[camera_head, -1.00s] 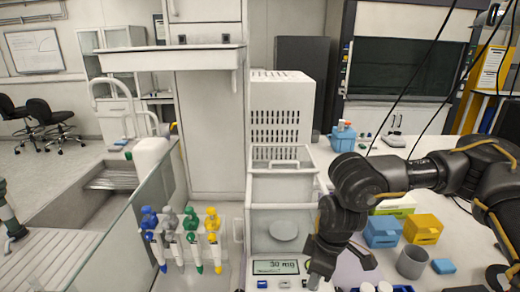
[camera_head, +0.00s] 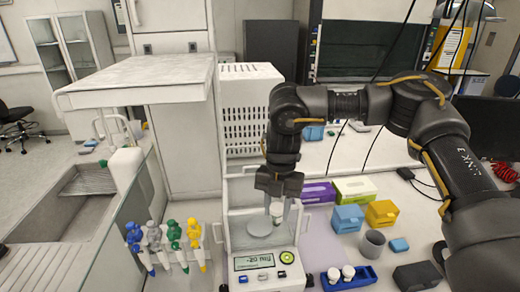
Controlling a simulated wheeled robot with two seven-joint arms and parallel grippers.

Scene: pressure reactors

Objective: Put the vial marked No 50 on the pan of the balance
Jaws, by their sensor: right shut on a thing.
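My right gripper (camera_head: 278,212) reaches down into the balance's weighing chamber. It is shut on a small pale vial (camera_head: 277,209), whose mark I cannot read. The vial is held close above the right side of the round pan (camera_head: 259,227); I cannot tell whether it touches. The balance (camera_head: 240,252) has clear walls and a lit display (camera_head: 254,262) that seems to read -20 mg. My left gripper is not in view.
A blue rack (camera_head: 358,283) with two white-capped vials (camera_head: 348,272) stands right of the balance. Several coloured pipettes (camera_head: 174,236) stand to its left. Blue and yellow boxes (camera_head: 381,213), a grey cup (camera_head: 372,244) and a dark block (camera_head: 417,276) lie farther right.

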